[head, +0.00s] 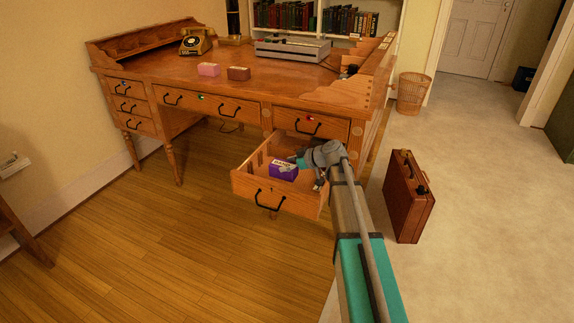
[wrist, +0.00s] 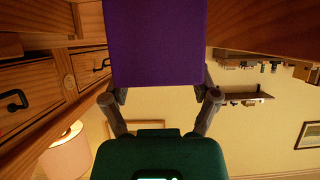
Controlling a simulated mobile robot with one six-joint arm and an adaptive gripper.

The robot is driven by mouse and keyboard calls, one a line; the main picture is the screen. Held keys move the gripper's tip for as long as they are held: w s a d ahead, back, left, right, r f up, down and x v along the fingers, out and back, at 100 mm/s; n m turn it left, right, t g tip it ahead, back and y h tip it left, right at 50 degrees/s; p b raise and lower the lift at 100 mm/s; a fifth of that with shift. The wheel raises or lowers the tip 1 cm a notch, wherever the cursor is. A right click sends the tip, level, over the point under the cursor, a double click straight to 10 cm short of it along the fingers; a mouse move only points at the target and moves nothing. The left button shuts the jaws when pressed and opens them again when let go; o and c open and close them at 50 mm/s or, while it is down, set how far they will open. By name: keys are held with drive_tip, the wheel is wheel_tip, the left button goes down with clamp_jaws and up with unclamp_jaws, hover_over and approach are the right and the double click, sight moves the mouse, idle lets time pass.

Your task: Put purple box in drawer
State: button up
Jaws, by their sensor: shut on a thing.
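The purple box (head: 284,173) has a pale labelled top and shows within the outline of the open drawer (head: 250,188) in the head view. I cannot tell whether it touches the drawer floor. My gripper (head: 299,165) comes in from the right over the drawer's side and is shut on the box. In the wrist view the purple box (wrist: 155,45) fills the top middle, between the two fingers of my gripper (wrist: 160,95). The fingertips are partly hidden by the box.
The wooden desk (head: 160,75) has other drawers shut. A pink box (head: 208,69) and a brown box (head: 239,73) lie on its top, with a telephone (head: 197,41) and a typewriter-like machine (head: 292,49) behind. A brown briefcase (head: 408,197) stands on the floor to the right.

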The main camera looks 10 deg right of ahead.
drive_tip(key=shift+s+d+f, duration=0.1)
drive_tip(key=shift+s+f, duration=0.05)
drive_tip(key=shift+f, duration=0.1)
drive_tip(key=o, duration=1)
drive_tip(key=shift+o, duration=0.2)
drive_tip(key=shift+d, duration=0.1)
drive_tip(key=shift+r, duration=0.15)
